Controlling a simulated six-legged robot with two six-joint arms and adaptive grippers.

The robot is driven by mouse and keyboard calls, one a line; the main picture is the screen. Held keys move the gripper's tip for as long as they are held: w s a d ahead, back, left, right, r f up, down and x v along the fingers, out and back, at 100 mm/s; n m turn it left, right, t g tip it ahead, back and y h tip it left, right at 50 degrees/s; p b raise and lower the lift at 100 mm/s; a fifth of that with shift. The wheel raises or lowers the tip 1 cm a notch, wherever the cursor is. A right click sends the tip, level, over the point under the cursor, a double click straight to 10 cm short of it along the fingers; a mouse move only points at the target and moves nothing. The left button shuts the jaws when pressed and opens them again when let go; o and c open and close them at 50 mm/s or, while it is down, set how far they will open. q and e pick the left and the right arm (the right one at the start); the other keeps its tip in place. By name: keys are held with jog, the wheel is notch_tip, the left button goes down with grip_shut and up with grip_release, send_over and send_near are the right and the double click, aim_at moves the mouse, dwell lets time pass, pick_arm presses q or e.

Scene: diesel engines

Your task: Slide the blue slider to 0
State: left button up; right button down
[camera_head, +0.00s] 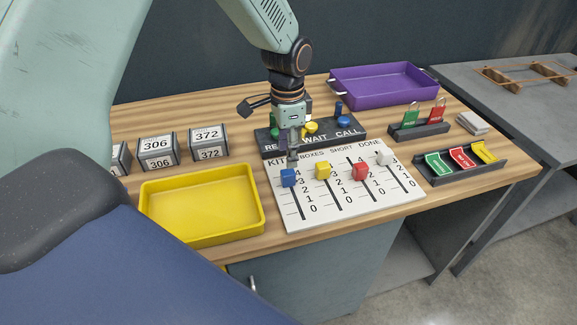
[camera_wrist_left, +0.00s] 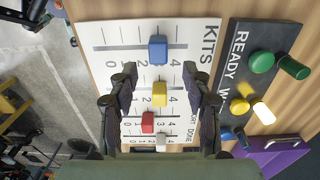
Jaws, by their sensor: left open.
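The blue slider (camera_head: 288,177) sits in the KITS column at the left of the white board (camera_head: 330,215), near the upper numbers, about beside the 3. It also shows in the left wrist view (camera_wrist_left: 158,48). My left gripper (camera_head: 292,158) points down over the top of the board, just above and behind the blue slider. In the left wrist view its two fingers (camera_wrist_left: 161,85) are apart and empty, with the yellow slider (camera_wrist_left: 160,94) seen between them. Whether they touch anything is unclear. My right gripper is not in view.
Red (camera_head: 360,172) and white (camera_head: 384,158) sliders share the board. Behind it stands a dark button panel (camera_head: 268,145) with a lit yellow button. A yellow tray (camera_head: 200,235) lies left, a purple tray (camera_head: 385,88) at the back. A coloured-tag holder (camera_head: 465,170) stands right.

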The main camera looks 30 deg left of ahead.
aim_at(288, 171)
pick_arm(q)
jog(key=shift+w+f, duration=0.1)
jog(key=shift+w, duration=0.1)
jog(key=shift+d+f, duration=0.15)
jog(key=shift+f, duration=0.15)
jog(key=f, duration=0.1)
jog(key=s+f, duration=0.1)
jog(key=f, duration=0.1)
jog(key=shift+s+f, duration=0.1)
jog(key=shift+s, duration=0.05)
jog(key=f, duration=0.1)
jog(key=w+f, duration=0.1)
jog(key=f, duration=0.1)
jog(key=shift+f, duration=0.35)
jog(key=shift+s+r, duration=0.2)
jog(key=shift+s, duration=0.15)
jog(key=shift+c, duration=0.5)
jog(key=shift+w+f, duration=0.2)
jog(key=shift+w, duration=0.15)
jog(key=c, duration=0.5)
jog(key=shift+s+r, duration=0.1)
grip_shut()
